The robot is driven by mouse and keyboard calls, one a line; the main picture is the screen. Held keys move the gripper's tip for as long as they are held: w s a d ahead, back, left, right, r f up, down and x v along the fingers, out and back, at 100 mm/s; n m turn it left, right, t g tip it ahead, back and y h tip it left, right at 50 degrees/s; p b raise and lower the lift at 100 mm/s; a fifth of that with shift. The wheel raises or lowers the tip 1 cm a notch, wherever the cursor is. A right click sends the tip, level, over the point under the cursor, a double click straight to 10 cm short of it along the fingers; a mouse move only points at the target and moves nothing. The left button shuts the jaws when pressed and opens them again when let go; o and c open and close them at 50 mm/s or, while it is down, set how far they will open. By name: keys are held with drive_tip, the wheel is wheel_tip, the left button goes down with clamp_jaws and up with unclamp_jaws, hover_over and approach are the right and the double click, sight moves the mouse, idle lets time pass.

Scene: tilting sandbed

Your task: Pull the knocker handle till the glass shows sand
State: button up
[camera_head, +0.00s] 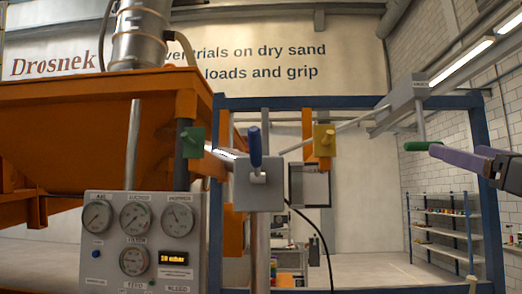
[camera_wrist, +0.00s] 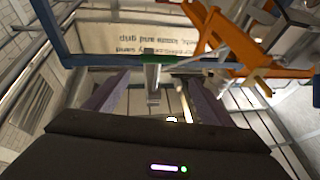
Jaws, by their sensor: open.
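The grey knocker box (camera_head: 402,101) hangs at the upper right on the blue frame. A thin rod drops from it to a green handle (camera_head: 416,146). My gripper (camera_head: 434,151), with purple fingers, comes in from the right, its tips close to the handle's right end. In the wrist view, the open fingers (camera_wrist: 155,76) lie on either side of the green handle (camera_wrist: 148,57), which shows between and just beyond the tips. I cannot tell whether they touch it. A pale tube (camera_head: 222,152) lies left of the grey valve box; I cannot tell if it is the glass.
A panel (camera_head: 142,240) with several gauges and an orange display stands at lower left, below an orange hopper (camera_head: 75,120). A grey box (camera_head: 258,190) with a blue lever stands mid-picture. A blue frame post (camera_head: 487,210) rises beside my arm. Shelves stand behind.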

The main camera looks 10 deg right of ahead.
sight(423, 141)
drive_tip(key=x, duration=1.2)
drive_tip(key=shift+f, duration=0.1)
